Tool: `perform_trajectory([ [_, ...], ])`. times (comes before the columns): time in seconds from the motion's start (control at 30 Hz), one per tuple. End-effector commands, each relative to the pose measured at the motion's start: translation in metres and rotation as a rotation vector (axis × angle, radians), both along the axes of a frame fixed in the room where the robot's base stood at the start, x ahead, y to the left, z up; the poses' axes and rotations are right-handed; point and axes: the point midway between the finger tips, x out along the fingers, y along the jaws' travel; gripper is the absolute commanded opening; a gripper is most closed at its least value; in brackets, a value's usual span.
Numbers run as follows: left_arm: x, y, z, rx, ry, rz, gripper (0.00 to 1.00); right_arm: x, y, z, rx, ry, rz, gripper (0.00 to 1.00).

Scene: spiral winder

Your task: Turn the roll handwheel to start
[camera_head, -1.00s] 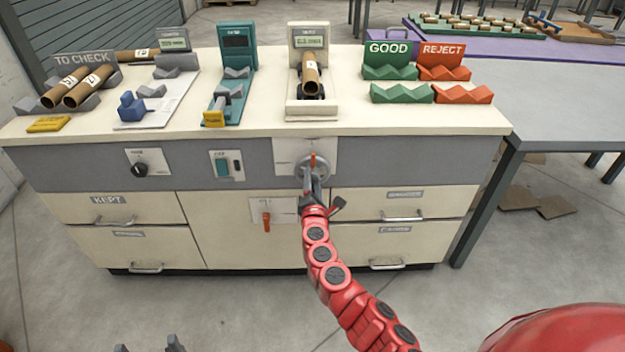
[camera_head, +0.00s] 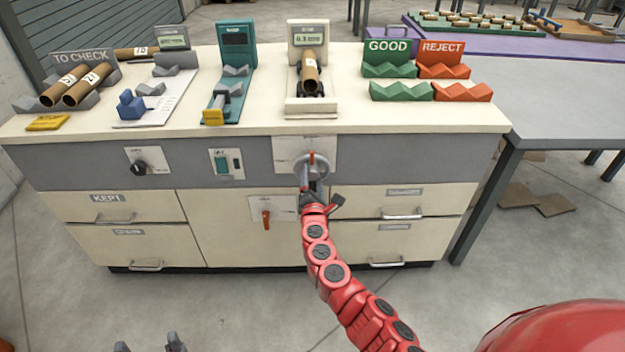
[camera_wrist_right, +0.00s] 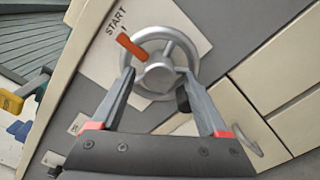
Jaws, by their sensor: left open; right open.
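The grey roll handwheel (camera_head: 325,170) is on the front panel of the cabinet. It also shows in the right wrist view (camera_wrist_right: 158,76), with spokes, a hub and an orange handle (camera_wrist_right: 132,48) at its upper left, beside the word START on a white plate (camera_wrist_right: 100,45). My right gripper (camera_head: 309,184) is in front of the wheel, its jaws apart. In the wrist view its fingertips (camera_wrist_right: 158,78) stand on either side of the hub; I cannot tell if they touch the wheel. My left gripper (camera_head: 148,346) is open and empty at the bottom edge, far from the wheel.
A cardboard tube (camera_head: 310,72) lies in the station above the wheel. A dark knob (camera_head: 139,168), a green switch (camera_head: 222,163) and an orange lever (camera_head: 266,219) are left of the wheel. Drawers with handles (camera_head: 402,215) lie below. The floor in front is clear.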

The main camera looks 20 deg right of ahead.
Motion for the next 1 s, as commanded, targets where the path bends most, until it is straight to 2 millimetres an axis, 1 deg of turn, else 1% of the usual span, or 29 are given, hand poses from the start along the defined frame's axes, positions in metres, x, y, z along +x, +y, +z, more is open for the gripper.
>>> perform_trajectory([
  [0.17,0.0,0.0,0.002,0.0,0.0,0.0,0.78,-0.004,0.001,0.001,-0.002,-0.001,0.001,0.78],
  [0.27,0.0,0.0,0.005,0.0,0.0,0.0,0.78,-0.013,0.004,0.002,-0.003,-0.002,0.002,0.78],
  [0.33,0.0,0.0,0.008,0.0,0.0,0.0,0.78,-0.023,0.007,0.002,-0.003,0.0,0.003,0.78],
  [0.57,0.0,0.0,0.012,0.0,0.0,0.0,0.78,-0.066,0.019,0.0,-0.004,0.002,0.004,0.78],
  [0.8,0.0,0.0,0.014,0.0,0.0,0.0,0.78,-0.116,0.034,-0.002,-0.001,0.003,0.005,0.78],
  [1.0,0.0,0.0,0.013,0.0,0.0,0.0,0.78,-0.151,0.044,-0.001,-0.001,0.002,0.004,0.78],
])
